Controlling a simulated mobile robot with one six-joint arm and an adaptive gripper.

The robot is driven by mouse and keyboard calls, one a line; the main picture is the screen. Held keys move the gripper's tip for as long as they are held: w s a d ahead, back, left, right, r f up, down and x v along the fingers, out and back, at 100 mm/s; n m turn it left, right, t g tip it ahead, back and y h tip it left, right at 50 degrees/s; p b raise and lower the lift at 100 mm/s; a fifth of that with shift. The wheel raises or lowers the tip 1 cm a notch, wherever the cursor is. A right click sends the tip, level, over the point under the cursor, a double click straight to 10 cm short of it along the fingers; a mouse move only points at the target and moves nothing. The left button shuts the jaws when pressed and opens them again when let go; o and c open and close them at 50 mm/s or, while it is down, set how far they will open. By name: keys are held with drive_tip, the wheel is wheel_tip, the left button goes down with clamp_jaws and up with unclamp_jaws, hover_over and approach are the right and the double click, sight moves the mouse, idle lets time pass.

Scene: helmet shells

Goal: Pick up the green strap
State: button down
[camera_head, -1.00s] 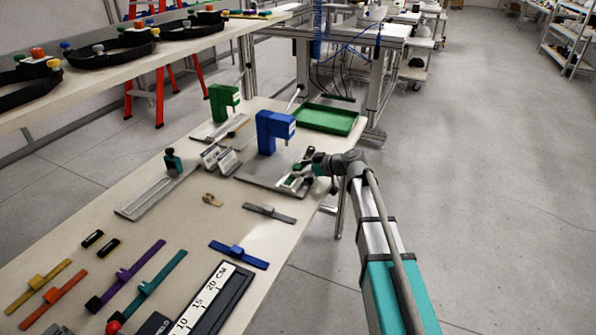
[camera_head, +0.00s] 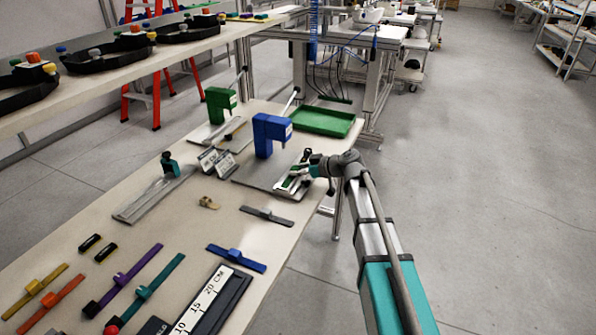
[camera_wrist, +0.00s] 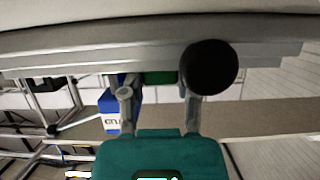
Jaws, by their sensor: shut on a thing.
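My gripper (camera_head: 300,172) is over the base plate beside the blue press at the right side of the table. It is shut on the green strap (camera_head: 289,183), of which only a small green part shows in the head view; the jaws hide the rest. In the wrist view my two grey fingers (camera_wrist: 159,98) stand apart with a small green patch (camera_wrist: 158,78) between them. I cannot tell there whether the strap touches the plate.
The blue press (camera_head: 266,135) stands just left of my gripper. A green tray (camera_head: 322,121) lies behind. A grey strap (camera_head: 267,216) and a blue strap (camera_head: 236,259) lie in front. A dark round knob (camera_wrist: 208,68) is close in the wrist view.

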drive_tip(key=shift+r+p, duration=1.25)
drive_tip(key=shift+r, duration=0.2)
drive_tip(key=s+d+r+p, duration=0.6)
drive_tip(key=s+r+p, duration=0.3)
drive_tip(key=s, duration=0.3)
drive_tip(key=shift+s+r+p, duration=0.3)
drive_tip(key=shift+r+p, duration=0.1)
drive_tip(key=shift+p, duration=0.05)
drive_tip(key=shift+r, duration=0.1)
